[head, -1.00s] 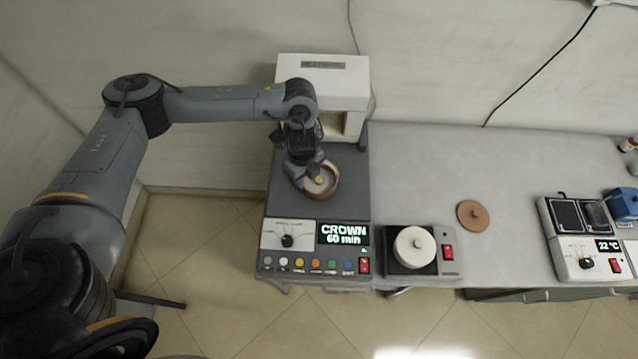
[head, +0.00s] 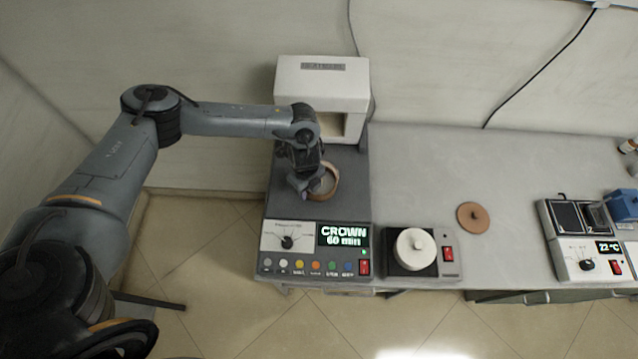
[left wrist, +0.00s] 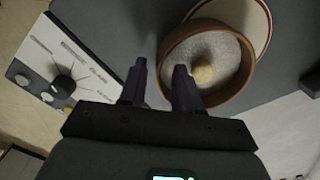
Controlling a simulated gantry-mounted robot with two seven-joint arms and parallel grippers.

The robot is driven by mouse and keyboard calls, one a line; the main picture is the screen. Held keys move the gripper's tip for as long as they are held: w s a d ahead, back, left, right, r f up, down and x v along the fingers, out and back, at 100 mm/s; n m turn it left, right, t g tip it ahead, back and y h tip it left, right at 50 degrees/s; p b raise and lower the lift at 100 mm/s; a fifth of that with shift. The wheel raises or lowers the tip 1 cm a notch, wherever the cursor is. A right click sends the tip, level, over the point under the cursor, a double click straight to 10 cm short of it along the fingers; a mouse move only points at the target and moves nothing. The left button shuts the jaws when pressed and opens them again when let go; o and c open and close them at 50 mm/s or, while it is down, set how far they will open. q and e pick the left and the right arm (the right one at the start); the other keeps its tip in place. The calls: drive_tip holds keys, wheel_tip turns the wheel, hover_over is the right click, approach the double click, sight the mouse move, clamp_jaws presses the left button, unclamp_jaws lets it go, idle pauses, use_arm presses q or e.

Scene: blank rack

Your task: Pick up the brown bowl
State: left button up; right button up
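The brown bowl (head: 337,184) sits on the dark top of the machine with the CROWN display. In the left wrist view the bowl (left wrist: 249,72) holds a pale grainy filling with a yellowish lump (left wrist: 204,74). My left gripper (head: 309,192) is at the bowl's left side. In the left wrist view its two fingers (left wrist: 158,85) are apart. One finger is outside the bowl and the other overlaps its near-left rim, with the rim's edge showing between them. I cannot tell whether they touch it. My right gripper is out of view.
A cream disc with a brown edge (left wrist: 257,20) lies beside the bowl. A white housing (head: 322,80) stands behind. To the right are a small device with a white lidded pot (head: 414,248) and a brown lid (head: 473,216). The bench between them is clear.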

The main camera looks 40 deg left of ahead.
use_arm(q)
clamp_jaws()
drive_tip(key=shift+r, duration=0.2)
